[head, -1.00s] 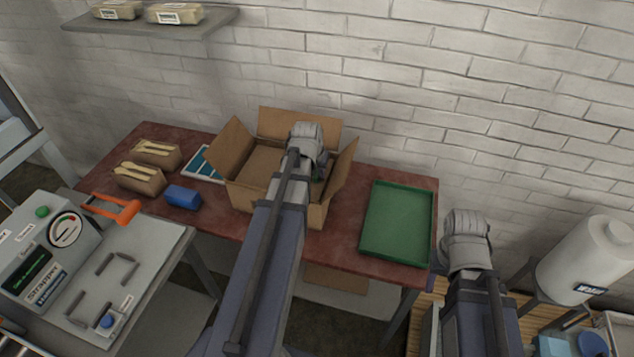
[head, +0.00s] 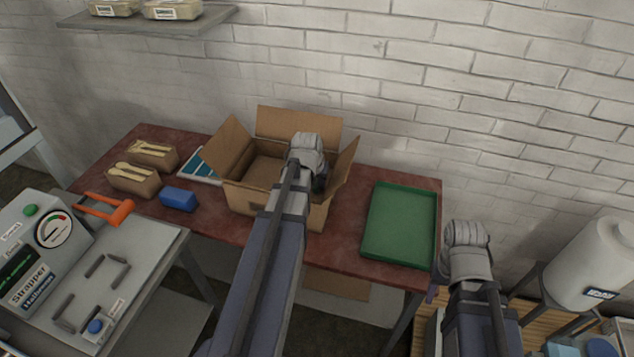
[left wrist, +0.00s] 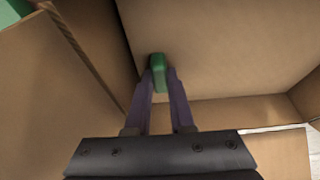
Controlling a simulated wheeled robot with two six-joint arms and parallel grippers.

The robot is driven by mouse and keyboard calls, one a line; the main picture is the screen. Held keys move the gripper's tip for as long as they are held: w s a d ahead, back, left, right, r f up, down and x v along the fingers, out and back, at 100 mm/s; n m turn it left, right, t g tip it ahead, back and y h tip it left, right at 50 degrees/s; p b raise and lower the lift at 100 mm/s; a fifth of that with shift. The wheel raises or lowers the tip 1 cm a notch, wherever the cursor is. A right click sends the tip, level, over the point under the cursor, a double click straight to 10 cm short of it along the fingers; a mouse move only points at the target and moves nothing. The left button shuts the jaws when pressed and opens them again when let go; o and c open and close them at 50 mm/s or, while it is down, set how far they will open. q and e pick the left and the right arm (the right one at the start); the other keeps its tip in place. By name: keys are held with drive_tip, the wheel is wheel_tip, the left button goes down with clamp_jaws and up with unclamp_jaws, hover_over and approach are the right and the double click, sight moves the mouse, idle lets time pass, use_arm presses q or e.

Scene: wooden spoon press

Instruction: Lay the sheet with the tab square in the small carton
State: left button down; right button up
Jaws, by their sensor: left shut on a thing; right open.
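The small carton (head: 240,198) stands open on the red-brown table, its flaps spread. My left gripper (head: 319,178) reaches into the carton's right side. In the left wrist view its fingers (left wrist: 160,78) are shut on a green tab (left wrist: 157,64). A broad brown cardboard face, which looks like the sheet (left wrist: 215,45), extends beyond the tab; in the head view it appears inside the carton (head: 262,171). I cannot tell whether it touches the floor or lies square. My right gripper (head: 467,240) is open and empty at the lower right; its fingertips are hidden.
A green tray (head: 400,222) lies right of the carton. Left of it are a blue block (head: 178,199), a blue-and-white item (head: 198,168) and two boxes of wooden cutlery (head: 134,180). The strapper machine (head: 45,260) stands lower left. Bare table separates carton and tray.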

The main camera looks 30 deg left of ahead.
use_arm(q)
drive_tip(key=c, duration=0.8)
unclamp_jaws()
drive_tip(key=shift+r+p, duration=0.7)
drive_tip(key=shift+p, duration=0.1)
drive_tip(key=p+v, duration=1.1)
drive_tip(key=v, duration=0.1)
drive_tip(key=shift+s+f, duration=0.1)
